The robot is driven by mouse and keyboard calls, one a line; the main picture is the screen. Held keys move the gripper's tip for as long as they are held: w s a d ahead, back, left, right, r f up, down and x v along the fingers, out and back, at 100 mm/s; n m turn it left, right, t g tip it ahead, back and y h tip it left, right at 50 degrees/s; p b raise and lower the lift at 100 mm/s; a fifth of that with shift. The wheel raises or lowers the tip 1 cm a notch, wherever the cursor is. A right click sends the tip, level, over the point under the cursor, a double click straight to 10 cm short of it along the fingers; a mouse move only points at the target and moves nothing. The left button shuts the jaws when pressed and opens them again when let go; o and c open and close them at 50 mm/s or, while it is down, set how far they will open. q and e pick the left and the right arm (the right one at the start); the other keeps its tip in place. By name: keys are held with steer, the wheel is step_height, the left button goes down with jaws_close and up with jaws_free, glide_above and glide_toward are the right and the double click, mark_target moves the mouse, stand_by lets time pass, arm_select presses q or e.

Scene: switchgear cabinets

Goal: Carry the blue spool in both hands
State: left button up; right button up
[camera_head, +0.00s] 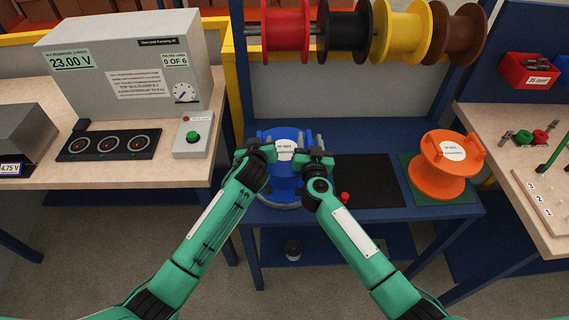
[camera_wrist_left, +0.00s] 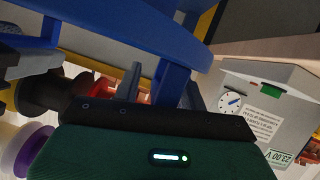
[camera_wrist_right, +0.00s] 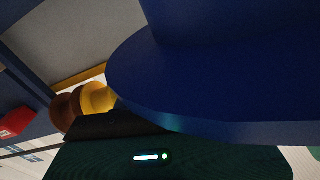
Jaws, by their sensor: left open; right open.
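The blue spool (camera_head: 284,172) stands on the blue bench with a white label on its top. My left gripper (camera_head: 259,148) is open at the left side of its top, and my right gripper (camera_head: 314,158) is open at the right side. The grippers and forearms cover parts of the spool, and I cannot tell whether the fingers touch it. In the left wrist view, blue curved parts (camera_wrist_left: 165,38) pass close by. In the right wrist view, a large dark blue disc (camera_wrist_right: 220,80) fills much of the picture.
A black mat (camera_head: 367,182) lies right of the blue spool, with an orange spool (camera_head: 440,172) on a green mat beyond. Red, black, yellow and brown spools (camera_head: 400,35) hang on a rod above. Workbenches flank the blue bench (camera_head: 375,138), the left one carrying a grey tester (camera_head: 125,60).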

arm_select(q)
jaws_close()
arm_select(e)
jaws_close()
stand_by(0.9)
arm_select(q)
steer(key=shift+w+r, duration=0.15)
steer(key=shift+r, duration=0.05)
arm_select(e)
steer(key=shift+w+r, duration=0.15)
steer(key=shift+r, duration=0.05)
